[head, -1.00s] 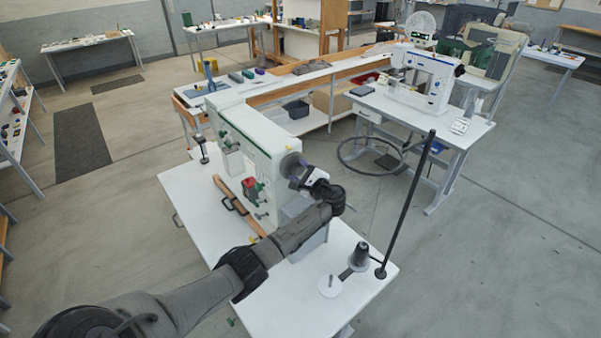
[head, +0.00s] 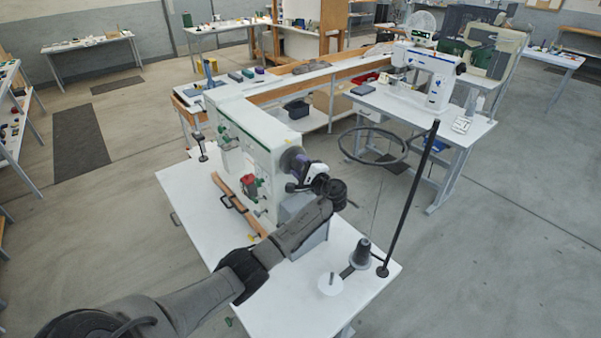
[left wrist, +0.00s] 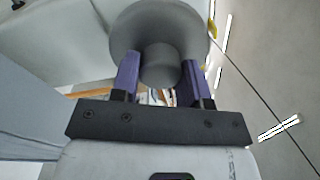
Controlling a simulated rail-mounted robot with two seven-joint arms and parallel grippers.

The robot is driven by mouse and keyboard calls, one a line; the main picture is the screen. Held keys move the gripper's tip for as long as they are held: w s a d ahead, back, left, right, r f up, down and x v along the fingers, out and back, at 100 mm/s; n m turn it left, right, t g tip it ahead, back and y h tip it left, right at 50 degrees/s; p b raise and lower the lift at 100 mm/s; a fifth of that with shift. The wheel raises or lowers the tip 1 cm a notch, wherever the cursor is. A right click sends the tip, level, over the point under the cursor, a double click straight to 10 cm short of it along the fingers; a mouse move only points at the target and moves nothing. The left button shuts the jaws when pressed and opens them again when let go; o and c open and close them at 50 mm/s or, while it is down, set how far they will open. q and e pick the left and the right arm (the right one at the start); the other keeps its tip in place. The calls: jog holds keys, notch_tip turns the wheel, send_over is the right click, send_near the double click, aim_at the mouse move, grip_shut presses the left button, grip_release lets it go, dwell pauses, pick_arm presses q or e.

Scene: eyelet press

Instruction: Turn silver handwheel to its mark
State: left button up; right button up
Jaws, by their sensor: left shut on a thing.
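The silver handwheel (head: 289,157) is on the near right end of the white machine (head: 255,140) on the near table. In the left wrist view, the handwheel (left wrist: 160,28) is a grey disc with a round hub facing me. My left gripper (head: 299,164) is at this wheel. In the left wrist view its two purple fingers (left wrist: 160,76) sit on either side of the hub, shut on it. The gripper and wrist cover part of the wheel in the head view. I cannot make out the mark. My right gripper is not in view.
The white tabletop (head: 290,300) carries a grey thread cone (head: 361,256), a white disc (head: 330,285) and a tall black pole (head: 410,195) at its right. A red part (head: 249,185) is on the machine's front. A second white machine (head: 425,78) stands on a table behind.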

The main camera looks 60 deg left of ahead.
pick_arm(q)
jog(key=n+b, duration=0.4)
jog(key=b, duration=0.1)
jog(key=shift+f+n, duration=0.25)
jog(key=shift+n, duration=0.15)
jog(key=shift+r+n+b, duration=0.1)
jog(key=shift+n+b, duration=0.6)
jog(key=shift+b, duration=0.25)
jog(key=shift+r, duration=0.1)
jog(key=o, duration=0.9)
jog(key=d, duration=0.4)
jog(key=w+d+b, duration=0.1)
jog(key=d, duration=0.8)
jog(key=shift+w+d+f, duration=0.15)
jog(key=shift+d+f, duration=0.05)
jog(key=shift+d, duration=0.2)
